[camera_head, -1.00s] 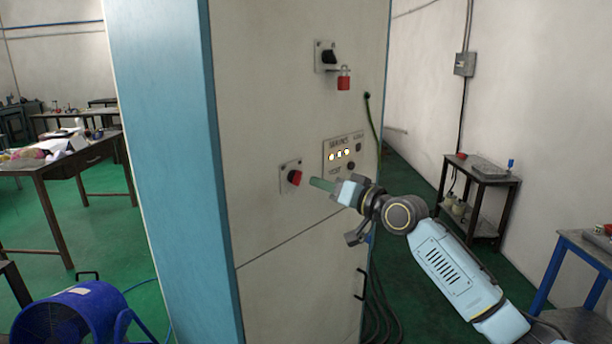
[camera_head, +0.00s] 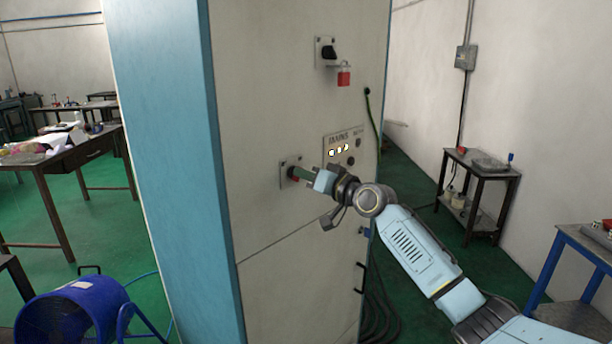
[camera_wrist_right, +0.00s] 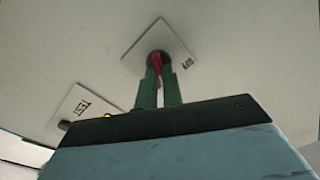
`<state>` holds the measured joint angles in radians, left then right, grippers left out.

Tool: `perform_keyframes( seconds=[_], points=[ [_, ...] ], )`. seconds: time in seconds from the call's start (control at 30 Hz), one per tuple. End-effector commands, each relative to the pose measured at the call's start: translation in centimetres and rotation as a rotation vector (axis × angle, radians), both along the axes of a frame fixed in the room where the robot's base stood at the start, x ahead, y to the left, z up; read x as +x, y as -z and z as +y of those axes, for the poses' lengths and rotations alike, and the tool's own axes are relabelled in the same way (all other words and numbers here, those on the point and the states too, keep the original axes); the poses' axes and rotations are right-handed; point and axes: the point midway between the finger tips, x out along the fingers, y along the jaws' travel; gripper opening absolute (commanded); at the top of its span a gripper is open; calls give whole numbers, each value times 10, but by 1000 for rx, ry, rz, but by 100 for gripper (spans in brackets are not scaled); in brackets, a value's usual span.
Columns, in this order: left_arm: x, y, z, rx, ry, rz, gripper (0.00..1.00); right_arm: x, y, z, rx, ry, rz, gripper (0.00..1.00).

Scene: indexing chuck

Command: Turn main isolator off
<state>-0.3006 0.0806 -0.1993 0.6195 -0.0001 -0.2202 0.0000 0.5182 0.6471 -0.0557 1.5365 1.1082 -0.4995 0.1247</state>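A red rotary handle on a square grey plate (camera_head: 284,172) is on the cabinet front, left of the lamp panel. My right gripper (camera_head: 293,173) is at this handle, its green fingers pointing at the cabinet. In the right wrist view the red handle (camera_wrist_right: 157,66) shows between the two fingertips (camera_wrist_right: 159,75), on a light plate with a small dark label. Whether the fingers press on it is unclear. A second switch with a black handle (camera_head: 329,52) is higher up, with a red padlock (camera_head: 344,77) hanging below. My left gripper is not in view.
The lamp panel (camera_head: 352,136) with lit indicators is close above my right gripper; its corner shows in the wrist view (camera_wrist_right: 85,108). A green cable (camera_head: 371,118) hangs at the cabinet's right edge. A blue fan (camera_head: 70,308) stands at lower left.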

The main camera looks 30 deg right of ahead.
Motion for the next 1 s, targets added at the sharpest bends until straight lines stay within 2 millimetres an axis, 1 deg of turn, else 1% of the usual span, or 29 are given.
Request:
perform_keyframes(
  seconds=[0.27,0.47,0.67,0.8,1.0],
  points=[
    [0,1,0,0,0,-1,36,0,0,0,-4,0,-1,0],
    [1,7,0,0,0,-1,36,0,1,-1,-48,1,-12,0],
    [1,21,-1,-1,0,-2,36,-1,1,0,-161,1,-40,0],
    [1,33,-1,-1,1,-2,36,-1,1,1,-277,1,-68,0],
    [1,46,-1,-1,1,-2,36,-1,1,1,-462,1,-111,0]
  ],
)
